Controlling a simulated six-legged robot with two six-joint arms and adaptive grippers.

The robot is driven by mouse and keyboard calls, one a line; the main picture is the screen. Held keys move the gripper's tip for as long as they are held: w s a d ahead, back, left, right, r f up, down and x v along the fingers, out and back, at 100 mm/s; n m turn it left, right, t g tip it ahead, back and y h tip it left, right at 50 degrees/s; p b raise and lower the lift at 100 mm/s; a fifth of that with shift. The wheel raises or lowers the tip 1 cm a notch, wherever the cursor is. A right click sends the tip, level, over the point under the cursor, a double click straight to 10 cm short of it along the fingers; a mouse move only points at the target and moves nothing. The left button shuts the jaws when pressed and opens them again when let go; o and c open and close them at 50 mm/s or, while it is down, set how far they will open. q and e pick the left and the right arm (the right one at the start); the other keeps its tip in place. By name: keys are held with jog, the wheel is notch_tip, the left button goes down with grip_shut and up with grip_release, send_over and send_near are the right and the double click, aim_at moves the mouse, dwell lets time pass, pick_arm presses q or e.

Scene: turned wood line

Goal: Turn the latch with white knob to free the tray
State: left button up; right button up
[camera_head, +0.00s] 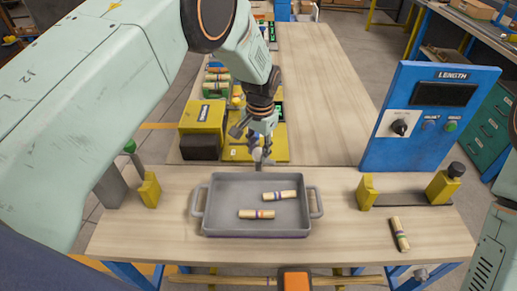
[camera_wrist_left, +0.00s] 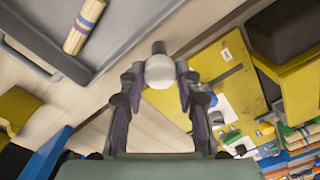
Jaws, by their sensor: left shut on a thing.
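The white knob (camera_wrist_left: 160,72) of the latch sits between the fingertips of my left gripper (camera_wrist_left: 160,88) in the left wrist view. In the head view the left gripper (camera_head: 262,152) points down just behind the tray's far edge, shut on the white knob (camera_head: 257,154), which is partly hidden by the fingers. The grey tray (camera_head: 225,182) lies flat on the wooden table and holds two striped turned wood pieces (camera_head: 257,214). The rest of the latch is mostly hidden by the gripper. My right gripper is not in view.
Yellow blocks (camera_head: 149,190) stand left of the tray and more yellow blocks (camera_head: 367,192) stand right. A blue LENGTH panel (camera_head: 432,112) rises at the back right. A loose wood piece (camera_head: 399,234) lies at the right. A yellow machine (camera_head: 204,117) stands behind.

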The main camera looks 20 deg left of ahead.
aim_at(260, 152)
pick_arm(q)
jog(key=shift+w+r+n, duration=0.1)
jog(key=shift+w+n, duration=0.05)
jog(key=shift+n, duration=0.95)
jog(key=o, duration=1.2)
jog(key=shift+c, duration=0.2)
notch_tip(260, 152, up, 12)
jog(key=shift+d, duration=0.2)
jog(key=shift+s, duration=0.2)
